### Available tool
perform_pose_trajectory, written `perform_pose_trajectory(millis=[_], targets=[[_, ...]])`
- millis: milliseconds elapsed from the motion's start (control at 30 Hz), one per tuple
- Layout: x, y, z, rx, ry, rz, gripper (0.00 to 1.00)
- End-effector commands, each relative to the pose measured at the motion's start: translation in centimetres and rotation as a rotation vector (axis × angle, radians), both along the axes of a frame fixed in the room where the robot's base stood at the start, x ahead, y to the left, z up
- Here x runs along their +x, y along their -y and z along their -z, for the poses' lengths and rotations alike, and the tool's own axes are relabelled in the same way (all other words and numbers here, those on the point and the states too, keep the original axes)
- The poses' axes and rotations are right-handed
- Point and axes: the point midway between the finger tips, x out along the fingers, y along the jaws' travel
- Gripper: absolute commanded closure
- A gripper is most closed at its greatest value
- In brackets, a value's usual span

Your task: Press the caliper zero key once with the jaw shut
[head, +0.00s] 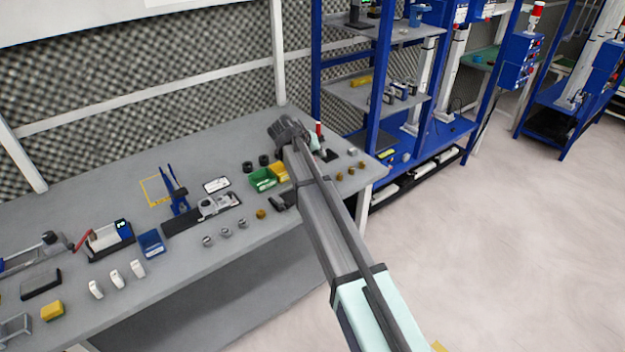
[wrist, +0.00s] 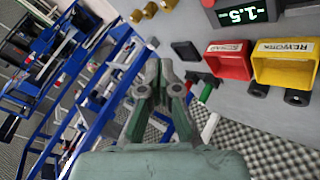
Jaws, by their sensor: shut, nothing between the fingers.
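My gripper (wrist: 162,76) is shut and empty in the wrist view, its two grey-green fingers together. In the head view it is mostly hidden behind my arm near the bench's far right end. A black digital display with green digits (wrist: 242,13), like -1.5 seen inverted, sits at the top of the wrist view, apart from the fingers. A red round part shows beside it, cut by the frame edge. A grey instrument on a dark base (head: 216,205) lies mid-bench in the head view. I cannot tell which is the caliper; no zero key or jaw is clear.
A red bin (wrist: 230,60) and yellow bin (wrist: 285,63) stand beside the display. A green bin (head: 262,179) and small brass parts (head: 351,170) are on the bench. A blue stand (head: 176,192) rises left of the grey instrument. A blue rack (head: 385,100) stands beyond the bench.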

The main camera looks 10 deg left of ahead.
Motion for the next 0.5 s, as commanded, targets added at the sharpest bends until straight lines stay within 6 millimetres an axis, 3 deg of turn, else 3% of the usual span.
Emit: perform_pose_trajectory(millis=[500], targets=[[0.61,-0.20,-0.31,0.019,0.045,0.002,1.00]])
